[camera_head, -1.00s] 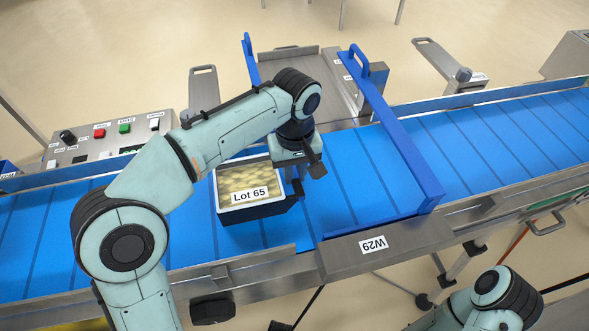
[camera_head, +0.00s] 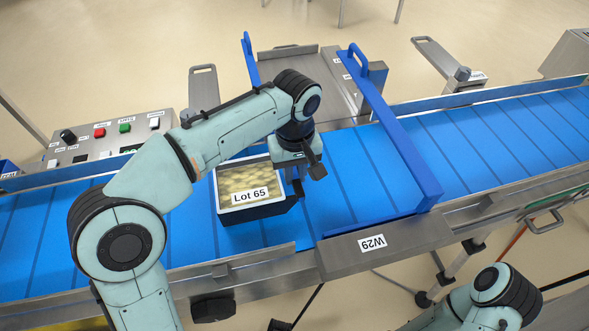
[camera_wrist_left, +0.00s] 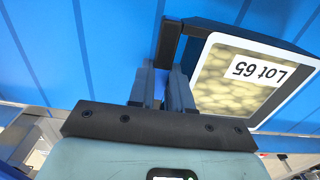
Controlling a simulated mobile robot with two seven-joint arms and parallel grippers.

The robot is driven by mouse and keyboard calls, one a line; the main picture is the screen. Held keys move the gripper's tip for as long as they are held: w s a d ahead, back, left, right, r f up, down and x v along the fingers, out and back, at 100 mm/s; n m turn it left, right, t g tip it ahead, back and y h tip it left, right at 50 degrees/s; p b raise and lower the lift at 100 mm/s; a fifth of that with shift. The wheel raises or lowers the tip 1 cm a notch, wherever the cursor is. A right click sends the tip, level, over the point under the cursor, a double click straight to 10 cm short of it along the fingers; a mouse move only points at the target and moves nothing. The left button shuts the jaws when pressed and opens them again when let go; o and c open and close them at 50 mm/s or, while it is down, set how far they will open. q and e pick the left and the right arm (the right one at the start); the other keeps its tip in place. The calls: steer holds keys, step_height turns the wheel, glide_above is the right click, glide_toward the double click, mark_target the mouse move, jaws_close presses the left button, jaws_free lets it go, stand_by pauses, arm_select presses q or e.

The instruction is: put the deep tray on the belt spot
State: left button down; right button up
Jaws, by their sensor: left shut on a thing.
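The deep tray (camera_head: 254,211) is black with a pale rim, filled with yellowish round food and labelled "Lot 65". It is level over the blue belt (camera_head: 340,185), left of the blue gate frame; I cannot tell whether it rests on the belt or hangs just above it. It also shows at the right of the left wrist view (camera_wrist_left: 285,118). My left gripper (camera_head: 297,183) is at the tray's right side in the head view. In the left wrist view its fingers (camera_wrist_left: 166,75) are shut on the tray's dark side tab. My right gripper is out of view.
A blue gate frame (camera_head: 395,135) spans the belt, with a steel plate labelled "W29" (camera_head: 373,242) at its near end. A control panel (camera_head: 110,137) with red and green buttons stands at the far left. The belt right of the frame is clear.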

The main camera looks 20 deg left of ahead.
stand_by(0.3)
arm_select(q)
steer(key=c, duration=1)
jaws_free()
steer(key=c, duration=0.3)
steer(key=shift+r, duration=0.1)
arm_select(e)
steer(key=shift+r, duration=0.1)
arm_select(q)
steer(key=shift+r+p, duration=1.65)
steer(key=shift+r, duration=0.3)
steer(key=shift+r+p, duration=1.15)
steer(key=shift+r, duration=0.35)
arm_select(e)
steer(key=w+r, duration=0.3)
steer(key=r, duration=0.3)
